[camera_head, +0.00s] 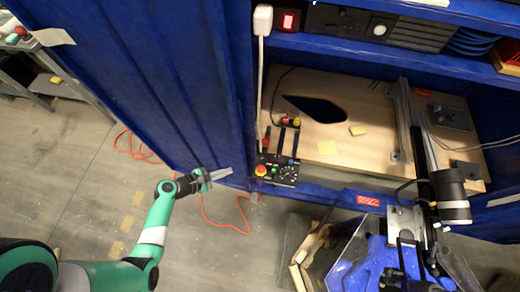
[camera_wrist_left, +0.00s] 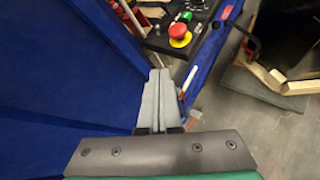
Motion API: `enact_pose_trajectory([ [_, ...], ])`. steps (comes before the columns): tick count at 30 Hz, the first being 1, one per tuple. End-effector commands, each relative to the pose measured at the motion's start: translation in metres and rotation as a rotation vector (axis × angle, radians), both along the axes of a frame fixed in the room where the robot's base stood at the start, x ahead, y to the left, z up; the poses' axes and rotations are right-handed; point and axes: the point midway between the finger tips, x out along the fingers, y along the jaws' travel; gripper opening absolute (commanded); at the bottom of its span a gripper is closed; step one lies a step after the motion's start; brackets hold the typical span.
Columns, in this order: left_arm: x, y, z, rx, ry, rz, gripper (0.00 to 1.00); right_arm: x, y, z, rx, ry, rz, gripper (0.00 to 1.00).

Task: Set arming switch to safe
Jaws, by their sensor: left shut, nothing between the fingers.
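A black control panel (camera_head: 272,181) is mounted at the front edge of the blue cabinet. It carries a red button on a yellow base (camera_head: 261,170) and a dial with white marks (camera_head: 287,170). In the left wrist view the panel (camera_wrist_left: 156,41) is at the top, with the red button (camera_wrist_left: 179,31) and a green button (camera_wrist_left: 187,16). I cannot tell which control is the arming switch or its setting. My left gripper (camera_head: 229,171) is shut and empty, left of the panel and apart from it. Its closed fingers (camera_wrist_left: 160,74) point towards the panel.
A blue cabinet wall (camera_head: 170,80) stands behind my left gripper. A wooden board (camera_head: 345,120) lies inside the cabinet, right of the panel. A lit red switch (camera_head: 288,21) is on the upper shelf. An orange cable (camera_head: 215,225) lies on the open floor.

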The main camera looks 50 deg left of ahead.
Motion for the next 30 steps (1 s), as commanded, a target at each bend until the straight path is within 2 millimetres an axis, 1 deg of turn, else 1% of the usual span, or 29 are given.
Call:
enact_pose_trajectory([
  [4, 0.001, 0.0, -0.001, 0.003, 0.0, -0.002, 0.0, 0.0, 0.0, -0.002, 0.0, 0.0, 0.0, 0.5],
  [7, 0.004, 0.0, -0.005, 0.003, -0.001, -0.004, 0.0, 0.0, 0.0, -0.01, 0.0, 0.0, 0.0, 0.5],
  [11, 0.013, -0.001, -0.016, 0.007, -0.002, -0.007, 0.0, 0.0, 0.0, -0.032, 0.0, 0.0, 0.0, 0.5],
  [14, 0.023, -0.003, -0.024, 0.008, -0.005, -0.007, 0.0, 0.0, 0.0, -0.055, 0.0, 0.001, 0.0, 0.5],
  [17, 0.042, -0.007, -0.036, 0.008, -0.004, -0.01, 0.0, 0.0, 0.0, -0.075, 0.0, 0.001, 0.0, 0.5],
  [20, 0.061, -0.009, -0.041, 0.004, -0.002, -0.008, 0.0, 0.0, 0.0, -0.079, 0.0, 0.001, 0.0, 0.5],
  [24, 0.086, -0.013, -0.057, 0.004, -0.003, -0.007, 0.0, 0.0, 0.0, -0.092, 0.0, 0.0, 0.0, 0.5],
  [26, 0.097, -0.017, -0.051, 0.007, -0.003, -0.008, 0.0, 0.0, 0.0, -0.09, 0.0, 0.001, 0.0, 0.5],
  [30, 0.114, -0.024, -0.047, 0.006, -0.002, -0.006, 0.0, 0.0, 0.0, -0.092, 0.0, 0.0, 0.0, 0.5],
])
